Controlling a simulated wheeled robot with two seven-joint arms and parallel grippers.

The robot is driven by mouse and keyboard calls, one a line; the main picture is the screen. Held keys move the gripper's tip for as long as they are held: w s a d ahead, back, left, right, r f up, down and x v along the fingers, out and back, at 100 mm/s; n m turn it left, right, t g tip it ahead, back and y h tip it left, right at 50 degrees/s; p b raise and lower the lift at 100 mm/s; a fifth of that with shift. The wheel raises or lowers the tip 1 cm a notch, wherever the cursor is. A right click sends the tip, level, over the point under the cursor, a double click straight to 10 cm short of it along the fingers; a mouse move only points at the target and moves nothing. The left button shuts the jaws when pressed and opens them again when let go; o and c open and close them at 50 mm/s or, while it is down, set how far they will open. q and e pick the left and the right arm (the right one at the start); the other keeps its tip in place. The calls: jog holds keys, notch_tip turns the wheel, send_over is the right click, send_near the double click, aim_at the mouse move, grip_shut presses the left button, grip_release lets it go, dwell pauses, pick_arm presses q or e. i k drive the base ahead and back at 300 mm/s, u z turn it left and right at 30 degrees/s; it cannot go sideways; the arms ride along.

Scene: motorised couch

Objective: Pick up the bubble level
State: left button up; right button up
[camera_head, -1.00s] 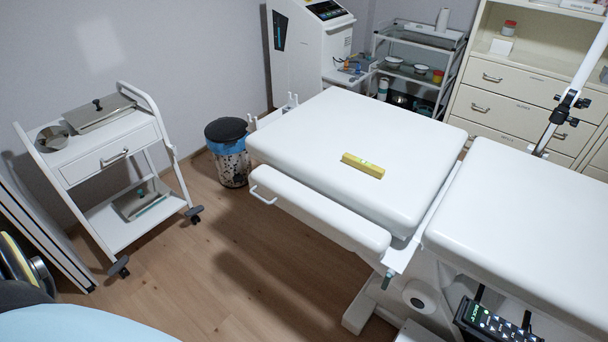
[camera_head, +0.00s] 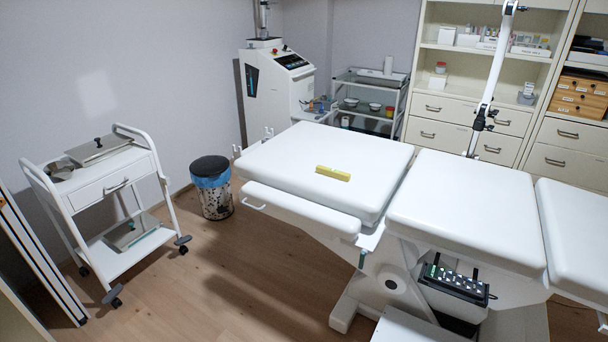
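The bubble level (camera_head: 333,173) is a short yellow bar with a small vial on top. It lies flat on the left white cushion of the couch (camera_head: 290,160), near the middle of that section. Nothing touches it except the cushion. Neither of my grippers shows in the head view.
A control panel (camera_head: 457,282) sits on the couch's near side. A shelf cart (camera_head: 368,100) and drawers (camera_head: 465,125) stand behind. The wood floor (camera_head: 250,280) in front is clear.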

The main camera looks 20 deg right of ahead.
aim_at(339, 175)
jog(key=u, duration=0.35)
jog(key=i, duration=1.05)
jog(key=z, duration=0.1)
